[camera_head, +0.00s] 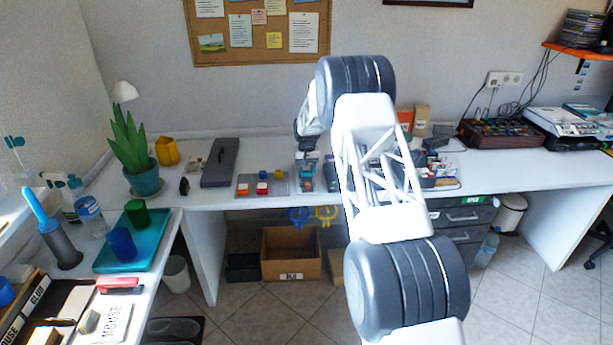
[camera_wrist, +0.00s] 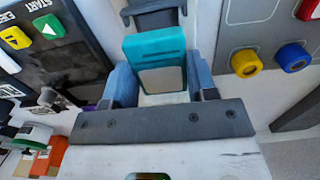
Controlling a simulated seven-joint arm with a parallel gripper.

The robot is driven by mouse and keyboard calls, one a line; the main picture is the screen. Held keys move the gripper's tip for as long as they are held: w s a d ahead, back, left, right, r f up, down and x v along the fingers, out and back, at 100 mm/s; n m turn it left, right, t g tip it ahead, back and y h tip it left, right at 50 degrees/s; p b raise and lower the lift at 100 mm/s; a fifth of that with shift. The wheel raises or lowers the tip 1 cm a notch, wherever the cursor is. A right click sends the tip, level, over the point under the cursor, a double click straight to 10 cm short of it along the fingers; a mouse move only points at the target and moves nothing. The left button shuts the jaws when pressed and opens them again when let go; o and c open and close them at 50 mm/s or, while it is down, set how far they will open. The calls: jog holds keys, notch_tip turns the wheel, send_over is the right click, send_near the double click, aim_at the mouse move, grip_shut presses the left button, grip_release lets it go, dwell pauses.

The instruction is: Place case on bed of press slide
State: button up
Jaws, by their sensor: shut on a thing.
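My gripper (camera_wrist: 161,82) is shut on a teal case (camera_wrist: 154,43) with a pale label, held between its two blue fingers in the wrist view. My arm hides the desk to the right in the head view.
A black panel (camera_wrist: 55,62) with START and another button is left of the gripper. A dark grey long box (camera_head: 220,163) and potted plant (camera_head: 144,183) stand further left on the desk.

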aim_at(306, 169)
jog(key=shift+f, duration=1.7)
jog(key=shift+f, duration=0.1)
jog(key=o, duration=0.9)
notch_tip(306, 169, up, 12)
jog(key=shift+r, duration=0.1)
jog(key=shift+s+r, duration=0.1)
jog(key=shift+r, duration=0.05)
